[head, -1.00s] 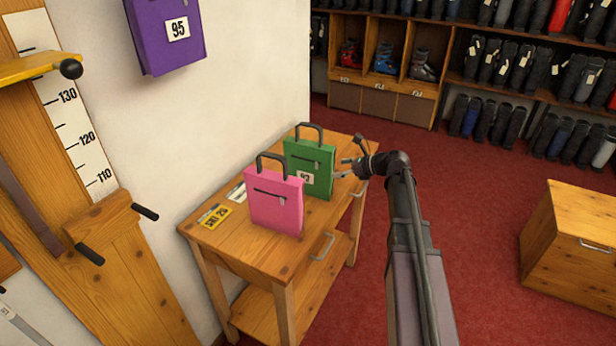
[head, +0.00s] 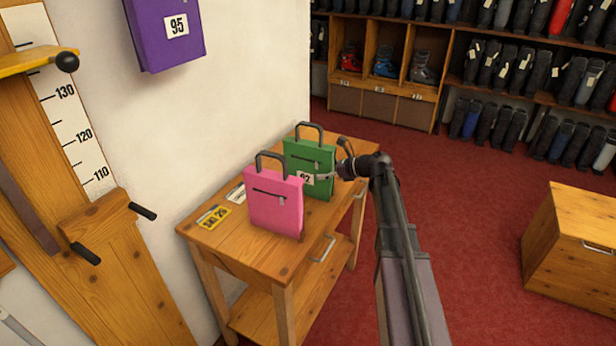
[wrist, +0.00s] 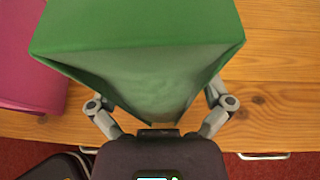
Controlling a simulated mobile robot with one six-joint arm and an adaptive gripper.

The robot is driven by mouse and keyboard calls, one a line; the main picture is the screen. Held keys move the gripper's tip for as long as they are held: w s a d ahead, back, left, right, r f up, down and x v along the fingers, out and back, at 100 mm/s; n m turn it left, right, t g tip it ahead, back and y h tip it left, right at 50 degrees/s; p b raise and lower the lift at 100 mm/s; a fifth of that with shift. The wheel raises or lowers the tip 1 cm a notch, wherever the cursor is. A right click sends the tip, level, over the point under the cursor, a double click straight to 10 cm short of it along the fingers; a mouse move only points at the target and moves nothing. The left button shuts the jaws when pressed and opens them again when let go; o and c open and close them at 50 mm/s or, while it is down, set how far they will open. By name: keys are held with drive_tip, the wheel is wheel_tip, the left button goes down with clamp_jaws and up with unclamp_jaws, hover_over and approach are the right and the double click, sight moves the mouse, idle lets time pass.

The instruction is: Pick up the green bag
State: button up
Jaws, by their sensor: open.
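The green bag (head: 316,163) stands upright on the wooden bench (head: 207,242), with a dark handle on top and a white number tag on its front. My gripper (head: 330,168) is at its right side. In the wrist view the green bag (wrist: 150,60) fills the space between the two open fingers of my gripper (wrist: 160,105). One finger is on each side of the bag; the fingertips are partly hidden behind it, and I cannot tell whether they touch it.
A pink bag (head: 274,203) stands close beside the green bag, nearer the camera. A yellow card (head: 214,217) lies on the bench. A purple bag (head: 165,35) hangs on the wall. A wooden chest (head: 570,240) stands at the right, with open red carpet between.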

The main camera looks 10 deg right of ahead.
drive_tip(key=shift+c, duration=0.2)
idle(0.4)
drive_tip(key=c, duration=1.1)
